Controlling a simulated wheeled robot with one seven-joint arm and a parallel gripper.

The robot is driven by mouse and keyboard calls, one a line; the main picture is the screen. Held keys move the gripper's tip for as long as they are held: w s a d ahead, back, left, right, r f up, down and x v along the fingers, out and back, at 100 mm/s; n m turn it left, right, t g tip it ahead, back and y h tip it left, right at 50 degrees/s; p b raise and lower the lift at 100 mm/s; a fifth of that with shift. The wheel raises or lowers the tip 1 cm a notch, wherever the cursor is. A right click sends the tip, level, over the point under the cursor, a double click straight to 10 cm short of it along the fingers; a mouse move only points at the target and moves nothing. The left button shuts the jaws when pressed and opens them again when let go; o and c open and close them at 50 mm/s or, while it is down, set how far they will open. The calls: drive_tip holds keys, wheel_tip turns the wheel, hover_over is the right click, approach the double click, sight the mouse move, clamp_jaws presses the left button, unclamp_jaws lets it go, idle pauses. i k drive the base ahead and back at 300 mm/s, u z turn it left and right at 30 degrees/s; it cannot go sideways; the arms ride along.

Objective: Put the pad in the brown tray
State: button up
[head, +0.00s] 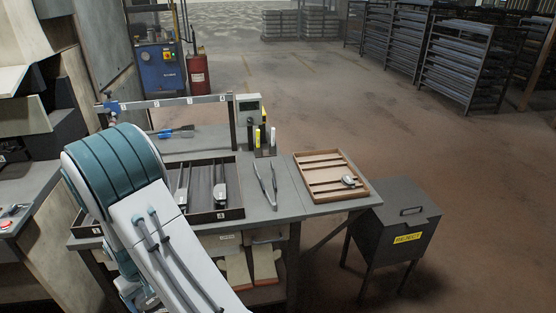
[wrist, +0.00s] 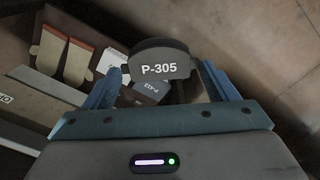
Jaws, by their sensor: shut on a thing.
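The pad (wrist: 160,68) is a dark, rounded plate marked P-305 in white. It sits between the two blue fingers of my gripper (wrist: 160,76) in the wrist view, with its label facing the camera. My gripper is shut on it. The brown tray (head: 322,176) is a shallow wooden tray with slats on the right end of the bench in the head view. One small grey and dark piece (head: 349,181) lies at its right side. My gripper and the held pad do not show in the head view. The brown tray cannot be made out in the wrist view.
A dark divided tray (head: 228,214) with several long pieces lies left of the calliper-like tool (head: 267,184) on the bench. A grey lidded box with a yellow label (head: 408,238) stands right of the bench. A measuring frame (head: 175,102) rises at the back.

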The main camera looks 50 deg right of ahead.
sight(332, 161)
drive_tip(key=u, duration=0.05)
drive_tip(key=k, duration=0.9)
drive_tip(key=z, duration=1.5)
drive_tip(key=i, duration=0.35)
drive_tip(key=u, duration=0.05)
